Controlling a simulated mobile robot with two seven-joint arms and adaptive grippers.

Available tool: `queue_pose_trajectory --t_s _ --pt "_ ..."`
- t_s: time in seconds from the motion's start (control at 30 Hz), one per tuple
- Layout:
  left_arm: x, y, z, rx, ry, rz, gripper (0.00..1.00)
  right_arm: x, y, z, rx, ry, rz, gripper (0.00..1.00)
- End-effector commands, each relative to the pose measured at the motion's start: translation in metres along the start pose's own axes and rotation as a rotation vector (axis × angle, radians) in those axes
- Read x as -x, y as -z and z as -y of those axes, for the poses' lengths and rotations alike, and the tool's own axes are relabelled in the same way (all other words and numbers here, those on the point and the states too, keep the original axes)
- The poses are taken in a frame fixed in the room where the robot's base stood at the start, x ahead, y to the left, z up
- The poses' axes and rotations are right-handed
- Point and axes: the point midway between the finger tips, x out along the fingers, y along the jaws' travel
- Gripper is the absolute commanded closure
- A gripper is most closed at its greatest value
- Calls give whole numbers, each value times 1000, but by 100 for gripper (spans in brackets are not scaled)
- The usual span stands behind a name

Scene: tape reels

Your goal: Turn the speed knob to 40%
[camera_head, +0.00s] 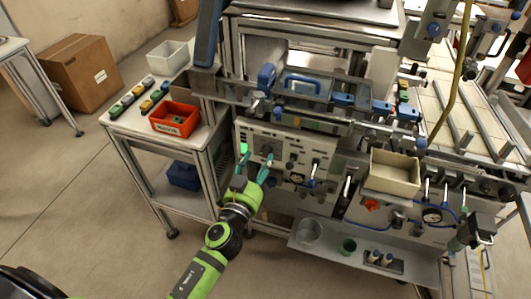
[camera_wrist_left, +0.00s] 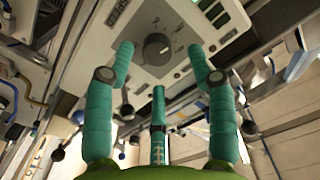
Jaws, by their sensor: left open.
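The speed knob looks like the round dark grey knob (camera_wrist_left: 157,48) on the pale control panel (camera_wrist_left: 183,75) in the left wrist view. Marks ring it, but I cannot read its setting. My left gripper (camera_head: 256,160) is open in front of the panel in the head view. In the left wrist view its teal fingers spread to the left and right of the knob, with a third finger below. The fingers look apart from the knob, with a gap on each side. In the head view the fingers partly cover the knob area. My right gripper is not in view.
Small displays (camera_wrist_left: 217,14) and black-ended levers sit near the knob. A red bin (camera_head: 174,120) and several small boxes stand on the side table at left. A beige bin (camera_head: 394,174) sits on the machine to the right. The floor at front left is clear.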

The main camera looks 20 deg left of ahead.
Motion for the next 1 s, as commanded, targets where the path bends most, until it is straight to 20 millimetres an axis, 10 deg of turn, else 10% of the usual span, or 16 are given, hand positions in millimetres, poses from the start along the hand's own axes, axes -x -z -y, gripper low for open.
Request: queue_pose_trajectory --t_s 0.57,0.7,1.0 --pt "-35 0 -1 0 -1 1 44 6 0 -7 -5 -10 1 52" --pt "-35 0 -1 1 -1 1 96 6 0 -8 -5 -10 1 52" --pt "-35 0 -1 -1 -1 0 100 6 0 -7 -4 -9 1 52"
